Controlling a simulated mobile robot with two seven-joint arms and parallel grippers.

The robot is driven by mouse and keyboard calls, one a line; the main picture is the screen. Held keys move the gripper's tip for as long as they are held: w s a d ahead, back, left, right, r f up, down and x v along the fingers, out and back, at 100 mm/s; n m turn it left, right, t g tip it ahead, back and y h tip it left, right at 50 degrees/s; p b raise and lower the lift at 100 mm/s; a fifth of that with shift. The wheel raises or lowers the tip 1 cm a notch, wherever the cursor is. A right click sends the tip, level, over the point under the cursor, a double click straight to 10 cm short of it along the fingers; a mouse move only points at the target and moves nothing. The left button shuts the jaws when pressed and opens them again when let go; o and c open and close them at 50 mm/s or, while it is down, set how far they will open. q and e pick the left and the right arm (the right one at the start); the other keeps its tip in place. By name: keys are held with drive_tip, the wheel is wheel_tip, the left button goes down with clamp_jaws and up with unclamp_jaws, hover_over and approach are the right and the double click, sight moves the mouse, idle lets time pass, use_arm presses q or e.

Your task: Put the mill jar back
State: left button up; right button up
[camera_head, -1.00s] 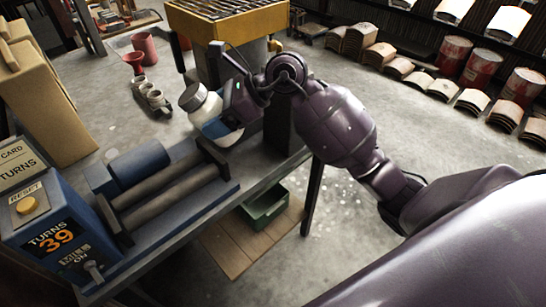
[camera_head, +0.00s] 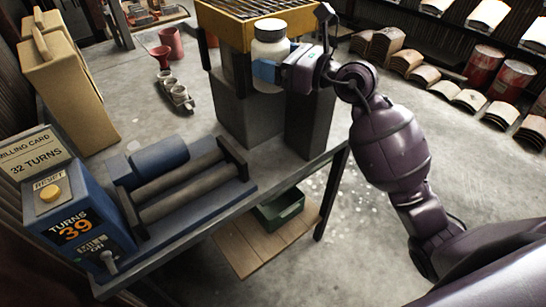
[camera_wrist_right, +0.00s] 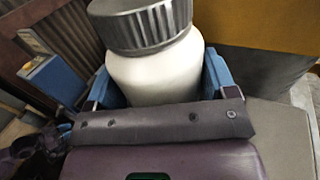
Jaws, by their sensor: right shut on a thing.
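The mill jar (camera_head: 270,48) is white with a grey lid and a blue band or finger around its lower part. My right gripper (camera_head: 268,72) is shut on it and holds it upright in front of the yellow-framed grate stand. In the right wrist view the jar (camera_wrist_right: 155,72) sits between the blue fingers (camera_wrist_right: 160,85), its ribbed grey lid on top. The roller mill (camera_head: 185,185), with two bare dark rollers, is on the bench at the left. Its blue control box (camera_head: 75,215) reads TURNS 39 and MILL ON. My left gripper is not in view.
A yellow-framed grate (camera_head: 235,15) stands on a grey block behind the jar. A milling card (camera_head: 40,155) reads 32 TURNS. Red cups and a row of small cups (camera_head: 178,95) are at the back. A green bin (camera_head: 280,212) is below the bench.

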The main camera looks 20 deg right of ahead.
wheel_tip(320, 180, down, 11)
drive_tip(key=shift+r+b, duration=0.15)
drive_tip(key=shift+b, duration=1.05)
wheel_tip(320, 180, down, 10)
drive_tip(key=b, duration=0.3)
wheel_tip(320, 180, down, 5)
drive_tip(key=shift+r+b, duration=0.2)
drive_tip(key=shift+b, duration=0.65)
drive_tip(key=shift+f, duration=0.4)
drive_tip(key=o, duration=1.3)
drive_tip(key=shift+c, duration=0.2)
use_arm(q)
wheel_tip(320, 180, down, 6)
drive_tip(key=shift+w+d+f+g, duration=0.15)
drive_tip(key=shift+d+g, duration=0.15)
